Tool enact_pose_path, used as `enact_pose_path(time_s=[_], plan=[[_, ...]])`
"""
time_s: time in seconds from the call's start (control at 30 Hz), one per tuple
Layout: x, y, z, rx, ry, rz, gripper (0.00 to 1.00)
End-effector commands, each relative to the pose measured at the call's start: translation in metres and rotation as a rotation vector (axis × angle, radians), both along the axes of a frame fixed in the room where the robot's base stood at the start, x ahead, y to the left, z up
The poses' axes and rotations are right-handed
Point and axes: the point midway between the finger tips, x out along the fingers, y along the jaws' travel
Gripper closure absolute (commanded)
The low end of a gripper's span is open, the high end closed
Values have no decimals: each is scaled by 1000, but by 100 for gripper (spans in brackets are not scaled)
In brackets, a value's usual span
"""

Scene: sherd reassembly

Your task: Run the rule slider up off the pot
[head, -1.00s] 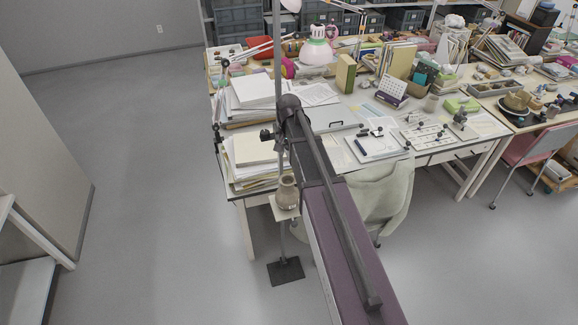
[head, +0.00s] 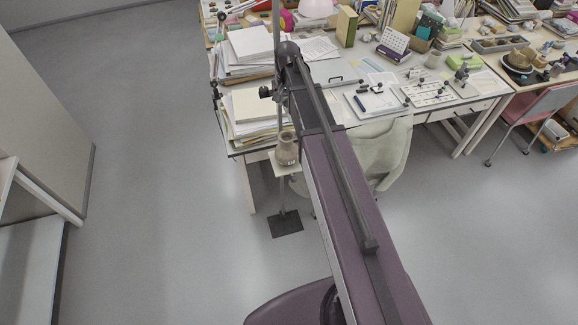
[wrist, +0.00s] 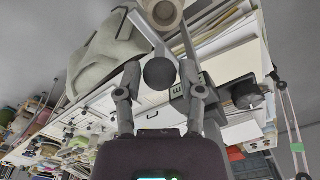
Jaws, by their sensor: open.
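The pot (head: 287,150) is a small grey-brown vessel standing upright on a pale platform (head: 280,169) of the measuring stand. In the wrist view its round mouth (wrist: 163,10) shows at the top. The upright rule (head: 276,20) is a thin grey post. The rule slider (wrist: 181,92) is a dark block on the rule, with a grey bar reaching toward the pot; I cannot tell whether it touches. My gripper (wrist: 160,68) is open, its fingers on either side of a dark ball knob (wrist: 160,73), with gaps showing. In the head view my arm hides the gripper and most of the slider.
A second dark knob (wrist: 246,93) sticks out to the side. Paper stacks (head: 255,106) lie on the desk close behind the stand. A chair with a pale cloth (head: 382,150) is to the right. The stand's black foot (head: 286,223) is on open floor.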

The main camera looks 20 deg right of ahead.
Motion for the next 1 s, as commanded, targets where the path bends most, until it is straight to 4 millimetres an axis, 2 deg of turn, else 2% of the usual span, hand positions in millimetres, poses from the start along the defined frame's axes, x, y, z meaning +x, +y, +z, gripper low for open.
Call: enact_pose_path(time_s=[0.1,1.0], plan=[[0,0,15,0,0,0,50],[0,0,86,0,0,0,50]])
